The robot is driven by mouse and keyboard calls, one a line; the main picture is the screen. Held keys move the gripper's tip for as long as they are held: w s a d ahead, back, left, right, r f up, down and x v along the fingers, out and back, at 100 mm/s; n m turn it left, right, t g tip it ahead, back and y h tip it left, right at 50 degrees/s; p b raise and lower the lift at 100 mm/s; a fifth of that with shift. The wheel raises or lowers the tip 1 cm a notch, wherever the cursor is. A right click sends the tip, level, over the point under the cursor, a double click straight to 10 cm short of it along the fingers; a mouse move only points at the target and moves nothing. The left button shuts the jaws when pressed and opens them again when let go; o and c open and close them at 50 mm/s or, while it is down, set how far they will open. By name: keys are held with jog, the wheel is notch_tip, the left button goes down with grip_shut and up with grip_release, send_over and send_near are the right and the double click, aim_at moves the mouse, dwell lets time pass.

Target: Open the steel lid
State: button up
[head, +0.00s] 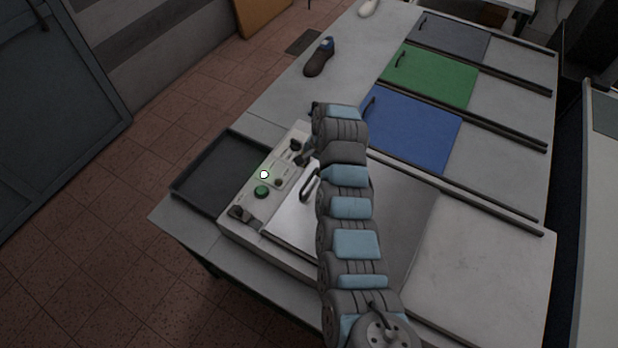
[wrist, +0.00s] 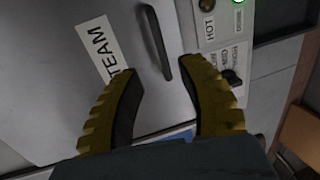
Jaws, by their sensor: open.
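The steel lid (head: 290,218) lies flat on the worktop, partly hidden behind my arm. Its dark bar handle (head: 311,185) stands at the lid's edge beside the control panel. In the wrist view the lid (wrist: 50,70) fills the left side and bears a label reading "TEAM", its start covered by a finger. The handle (wrist: 158,42) lies ahead of my gripper (wrist: 160,68), in line with the gap between the two yellow-backed fingers. The fingers are apart and empty; I cannot tell their height above the lid. In the head view my gripper is mostly hidden by the arm.
A control panel (head: 269,181) with a green button and knobs borders the lid, and a dark tray (head: 216,172) lies beyond it. Blue (head: 411,128), green (head: 429,76) and grey (head: 449,38) lids lie further back.

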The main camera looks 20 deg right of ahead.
aim_at(309, 180)
jog(key=shift+w+a+f, duration=0.1)
jog(key=shift+w+f, duration=0.05)
jog(key=shift+f, duration=0.7)
jog(key=shift+w+a+f, duration=0.1)
jog(key=shift+a+f, duration=0.05)
jog(key=shift+f, duration=0.7)
jog(key=shift+w+a+f, duration=0.1)
jog(key=shift+w+f, duration=0.05)
jog(key=shift+f, duration=0.7)
jog(key=shift+w+a+f+b, duration=0.1)
jog(key=shift+w+f+b, duration=0.05)
jog(key=shift+f, duration=0.6)
jog(key=shift+w+a+f+b, duration=0.1)
jog(key=shift+f+b, duration=0.05)
jog(key=shift+f, duration=0.55)
jog(key=shift+f, duration=0.1)
grip_shut()
jog(key=shift+f, duration=0.1)
